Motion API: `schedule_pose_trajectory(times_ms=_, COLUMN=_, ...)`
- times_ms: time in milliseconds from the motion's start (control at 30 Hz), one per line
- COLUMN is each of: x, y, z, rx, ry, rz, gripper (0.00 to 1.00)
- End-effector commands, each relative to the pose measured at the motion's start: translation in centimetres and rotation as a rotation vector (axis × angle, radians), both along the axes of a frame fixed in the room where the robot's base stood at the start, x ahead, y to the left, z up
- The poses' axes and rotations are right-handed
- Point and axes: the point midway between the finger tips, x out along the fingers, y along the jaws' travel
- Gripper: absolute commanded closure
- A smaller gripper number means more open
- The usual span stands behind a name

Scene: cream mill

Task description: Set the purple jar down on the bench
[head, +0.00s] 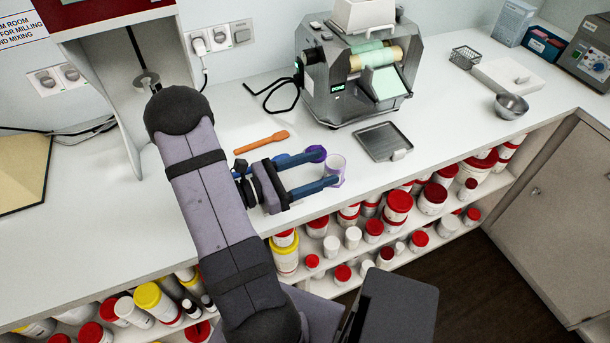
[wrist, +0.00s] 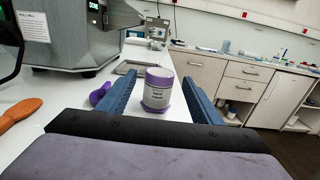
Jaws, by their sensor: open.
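In the wrist view the jar (wrist: 158,88) shows between the two blue fingers, with a gap on each side. My gripper (head: 326,168) is open around the jar, with its fingers low over the bench. In the wrist view the gripper (wrist: 160,85) shows both fingers apart. The finger nearer the front hides part of the jar in the head view.
A purple object (wrist: 98,95) of unclear shape lies just outside the left finger. An orange spatula (head: 262,142) lies behind the gripper. A grey tray (head: 382,142) and the roller mill (head: 335,95) stand behind and right. Shelves of tubs are below the bench edge.

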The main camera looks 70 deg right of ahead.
Motion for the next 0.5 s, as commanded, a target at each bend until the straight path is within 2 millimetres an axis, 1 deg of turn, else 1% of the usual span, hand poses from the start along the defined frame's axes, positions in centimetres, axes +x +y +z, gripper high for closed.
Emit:
schedule_pose_trajectory(times_ms=33, x=0.6, y=0.5, z=-0.1, rx=-0.001, ry=-0.001, rz=0.005, gripper=0.41)
schedule_pose_trajectory(times_ms=200, x=1.8, y=1.7, z=-0.1, rx=-0.001, ry=-0.001, rz=0.003, gripper=0.41)
schedule_pose_trajectory(times_ms=333, x=2.2, y=2.2, z=0.0, rx=0.000, ry=0.000, rz=0.001, gripper=0.41)
schedule_pose_trajectory(times_ms=500, x=2.3, y=2.3, z=0.0, rx=0.000, ry=0.000, rz=0.000, gripper=0.41)
